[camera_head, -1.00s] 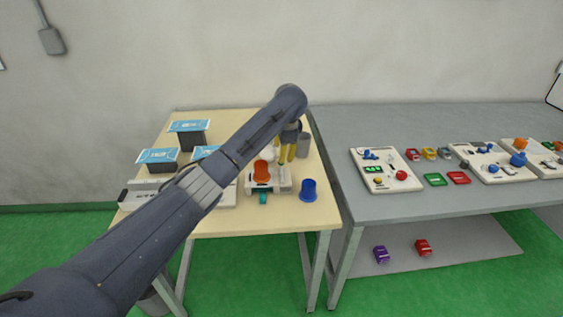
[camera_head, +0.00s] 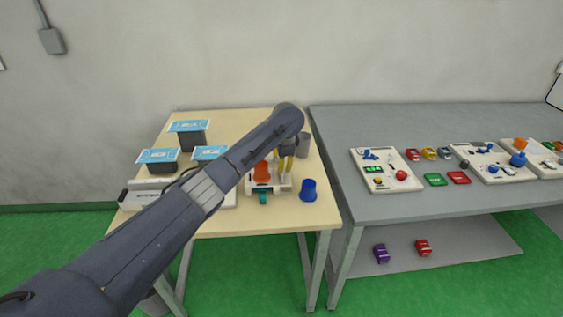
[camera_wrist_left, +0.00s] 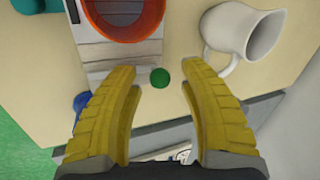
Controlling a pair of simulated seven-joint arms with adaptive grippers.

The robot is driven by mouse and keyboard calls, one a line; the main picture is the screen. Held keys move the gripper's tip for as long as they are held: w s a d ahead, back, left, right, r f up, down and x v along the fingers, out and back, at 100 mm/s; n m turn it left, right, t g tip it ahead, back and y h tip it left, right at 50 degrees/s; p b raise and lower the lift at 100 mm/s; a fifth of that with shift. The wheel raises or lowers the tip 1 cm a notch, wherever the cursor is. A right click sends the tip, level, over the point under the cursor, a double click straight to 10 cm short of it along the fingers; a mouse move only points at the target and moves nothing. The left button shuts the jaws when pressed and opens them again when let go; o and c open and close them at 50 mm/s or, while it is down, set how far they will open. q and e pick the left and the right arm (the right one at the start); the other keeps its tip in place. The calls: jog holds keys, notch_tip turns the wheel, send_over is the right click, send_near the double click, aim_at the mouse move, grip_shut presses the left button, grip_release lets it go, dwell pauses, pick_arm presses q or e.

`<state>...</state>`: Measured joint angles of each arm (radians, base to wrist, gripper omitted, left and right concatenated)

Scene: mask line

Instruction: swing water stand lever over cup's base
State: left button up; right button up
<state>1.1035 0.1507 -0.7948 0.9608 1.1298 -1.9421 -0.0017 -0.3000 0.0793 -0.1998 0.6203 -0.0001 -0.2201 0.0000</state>
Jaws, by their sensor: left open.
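The white water stand (camera_head: 276,189) is on the wooden table with an orange cup (camera_head: 262,172) on it. In the left wrist view the orange cup (camera_wrist_left: 122,14) stands at the top on the stand (camera_wrist_left: 110,57). A green round knob (camera_wrist_left: 160,77), apparently the lever's end, shows just beyond and between the fingertips. The rest of the lever is hard to make out. My left gripper (camera_wrist_left: 158,82) is open, its yellow fingers on either side of the knob with gaps. In the head view the gripper (camera_head: 286,163) is over the stand's right side, partly hidden by my arm.
A white mug (camera_wrist_left: 238,32) lies close to the right finger. A blue cup (camera_head: 308,190) stands right of the stand, and a grey cup (camera_head: 304,145) behind. Blue-topped boxes (camera_head: 188,127) are at the left. A grey table (camera_head: 440,125) with several boards adjoins at right.

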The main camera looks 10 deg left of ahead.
pick_arm(q)
grip_shut()
dwell(0.6)
